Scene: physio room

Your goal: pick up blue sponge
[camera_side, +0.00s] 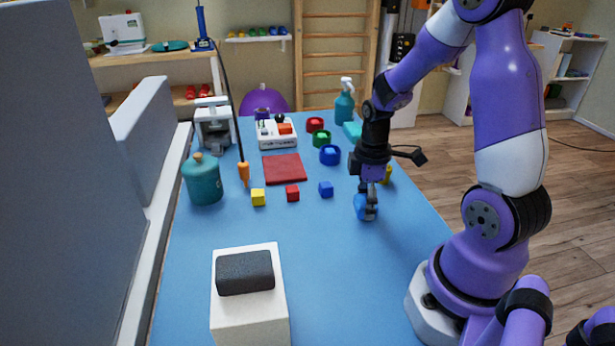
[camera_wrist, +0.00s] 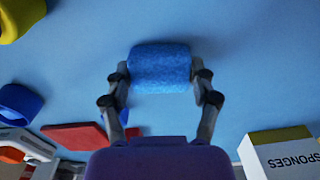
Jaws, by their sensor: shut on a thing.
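The blue sponge (camera_wrist: 160,67) is between the two fingers of my gripper (camera_wrist: 163,84) in the wrist view, with a finger against each end. In the side view the sponge (camera_side: 361,207) shows at the fingertips of my gripper (camera_side: 367,206), at the right part of the blue table, partly covered by the fingers. My gripper points down and is shut on the sponge. I cannot tell whether the sponge touches the table or is just above it. A white box marked SPONGES (camera_wrist: 285,155) is at the lower right of the wrist view.
A dark grey sponge (camera_side: 245,272) lies on a white box (camera_side: 250,315) at the front. The table's front right is clear.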

